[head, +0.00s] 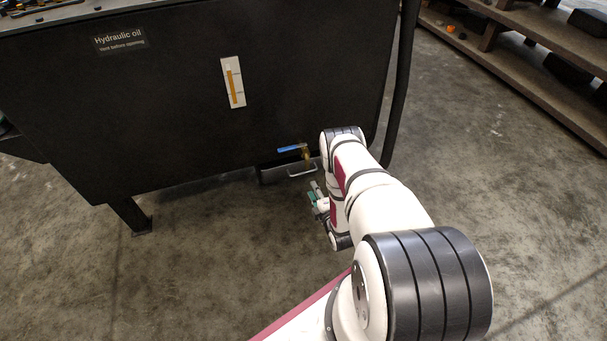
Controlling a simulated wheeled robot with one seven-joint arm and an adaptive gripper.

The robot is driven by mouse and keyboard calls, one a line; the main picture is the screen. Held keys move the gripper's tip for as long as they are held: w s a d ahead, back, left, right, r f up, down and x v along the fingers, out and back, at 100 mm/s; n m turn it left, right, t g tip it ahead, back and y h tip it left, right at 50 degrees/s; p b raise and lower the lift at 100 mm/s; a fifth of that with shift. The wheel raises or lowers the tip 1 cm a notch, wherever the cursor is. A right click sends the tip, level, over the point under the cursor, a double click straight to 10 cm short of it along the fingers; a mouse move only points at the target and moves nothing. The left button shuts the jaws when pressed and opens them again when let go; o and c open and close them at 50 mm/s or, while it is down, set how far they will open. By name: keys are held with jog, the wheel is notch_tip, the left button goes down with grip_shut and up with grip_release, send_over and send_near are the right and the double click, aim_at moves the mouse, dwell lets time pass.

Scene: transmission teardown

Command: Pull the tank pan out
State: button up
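A dark pan (272,174) sits low under the black hydraulic oil tank (180,120), below the drain valve. A light metal handle (303,172) shows on the pan's front. My gripper (314,190) is in front of and slightly below the handle, near the floor, and looks apart from it. Its fingers are small and partly hidden by my arm, so I cannot tell whether they are open or shut. Most of the pan is hidden under the tank and behind my arm.
A drain valve with a blue lever (290,150) sticks out just above the pan handle. A tank leg (133,217) stands at the left, and a dark upright post (402,85) at the right. Wooden shelves (530,60) stand at the upper right. The concrete floor in front is clear.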

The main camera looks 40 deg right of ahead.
aim_at(305, 173)
jog(key=shift+b+x, duration=2.65)
jog(key=shift+x, duration=3.55)
grip_shut()
